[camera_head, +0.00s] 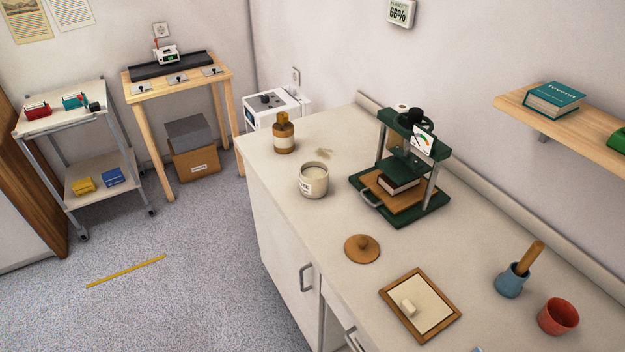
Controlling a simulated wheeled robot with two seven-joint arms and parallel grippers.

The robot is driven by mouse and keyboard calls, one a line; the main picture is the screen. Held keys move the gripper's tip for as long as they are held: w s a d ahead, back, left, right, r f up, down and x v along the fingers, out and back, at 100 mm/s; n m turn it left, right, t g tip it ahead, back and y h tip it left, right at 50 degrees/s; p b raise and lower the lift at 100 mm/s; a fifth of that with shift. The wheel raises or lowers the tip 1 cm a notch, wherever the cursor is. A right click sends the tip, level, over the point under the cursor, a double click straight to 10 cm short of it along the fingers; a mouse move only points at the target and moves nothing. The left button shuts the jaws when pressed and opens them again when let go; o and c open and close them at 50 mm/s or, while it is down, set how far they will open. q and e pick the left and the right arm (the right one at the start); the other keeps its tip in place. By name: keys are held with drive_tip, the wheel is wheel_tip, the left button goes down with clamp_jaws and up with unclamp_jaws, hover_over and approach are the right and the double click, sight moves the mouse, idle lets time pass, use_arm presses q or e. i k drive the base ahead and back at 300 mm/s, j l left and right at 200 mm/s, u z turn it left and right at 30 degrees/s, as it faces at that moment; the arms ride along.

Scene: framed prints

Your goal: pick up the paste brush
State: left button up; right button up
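No gripper of mine shows in the head view. I cannot tell for sure which thing is the paste brush. A thick wooden handle (533,255) stands tilted in a small blue pot (512,281) at the right of the counter; its lower end is hidden in the pot. A small pale, bristle-like thing (323,153) lies on the counter behind an open white jar (313,180) with a label. A round wooden lid with a knob (362,248) lies flat on the counter in front of the jar.
The counter (310,235) also holds a brown bottle (284,136), a green press (410,170) with a book in it, a wood-framed board (421,305) with a small pale block, and a red cup (558,316). A wall shelf (570,124) overhangs the right. Floor at left is mostly open.

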sight(536, 248)
drive_tip(key=z, duration=1.4)
drive_tip(key=k+l+z, duration=0.1)
drive_tip(key=k+z, duration=0.25)
drive_tip(key=k+l+z, duration=0.1)
drive_tip(key=z, duration=0.25)
